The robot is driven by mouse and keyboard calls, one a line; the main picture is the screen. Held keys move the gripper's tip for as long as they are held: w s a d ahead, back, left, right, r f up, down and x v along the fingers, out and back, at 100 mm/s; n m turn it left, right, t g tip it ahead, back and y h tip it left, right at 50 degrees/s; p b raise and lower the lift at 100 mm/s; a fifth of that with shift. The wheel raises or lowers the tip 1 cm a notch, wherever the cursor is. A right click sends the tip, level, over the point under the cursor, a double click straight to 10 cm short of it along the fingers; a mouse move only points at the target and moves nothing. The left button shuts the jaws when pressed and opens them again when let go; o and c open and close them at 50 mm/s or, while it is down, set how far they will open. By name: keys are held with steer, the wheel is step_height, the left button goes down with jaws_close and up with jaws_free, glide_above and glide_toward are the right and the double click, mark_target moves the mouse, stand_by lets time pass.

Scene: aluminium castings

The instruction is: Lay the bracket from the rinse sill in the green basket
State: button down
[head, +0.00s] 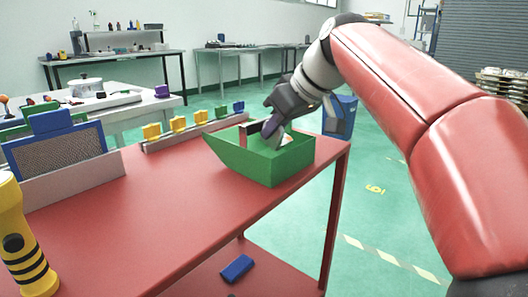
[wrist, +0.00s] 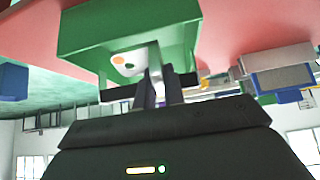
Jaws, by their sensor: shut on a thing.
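The green basket (head: 268,164) stands on the red table near its far right corner; it also shows, turned over by the camera angle, in the wrist view (wrist: 85,35). My gripper (head: 276,126) points down into the basket's opening. It is shut on a thin grey piece, which I take for the bracket (head: 277,140); part of it shows between the fingers in the wrist view (wrist: 155,58). The fingers and the basket wall hide much of it. I cannot tell whether it touches the basket floor. A white patch with coloured dots (wrist: 130,62) shows beside it.
A rail with yellow and blue pieces (head: 190,131) runs along the table's far edge. A mesh panel with a blue top (head: 60,152) and a yellow-black cylinder (head: 14,235) stand at left. A blue block (head: 237,268) lies on the lower shelf. The table's middle is clear.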

mark_target(263, 141)
steer(key=f, duration=0.3)
steer(key=a+f, duration=0.1)
steer(key=shift+w+f+b, duration=0.2)
steer(key=shift+w+b, duration=0.2)
steer(key=shift+w+a+r+g+h+p, duration=0.1)
steer(key=shift+w+a+g+h+p, duration=0.35)
steer(key=shift+p, duration=0.4)
steer(key=shift+w+a+g+h+p, duration=0.15)
steer(key=shift+a+g+h+p, duration=0.05)
steer(key=shift+g+h+p, duration=0.6)
steer(key=shift+d+f+b, duration=0.1)
steer(key=shift+f+b, duration=0.25)
steer(key=shift+f, duration=0.1)
steer(key=shift+f, duration=0.1)
steer(key=c, duration=1.5)
jaws_free()
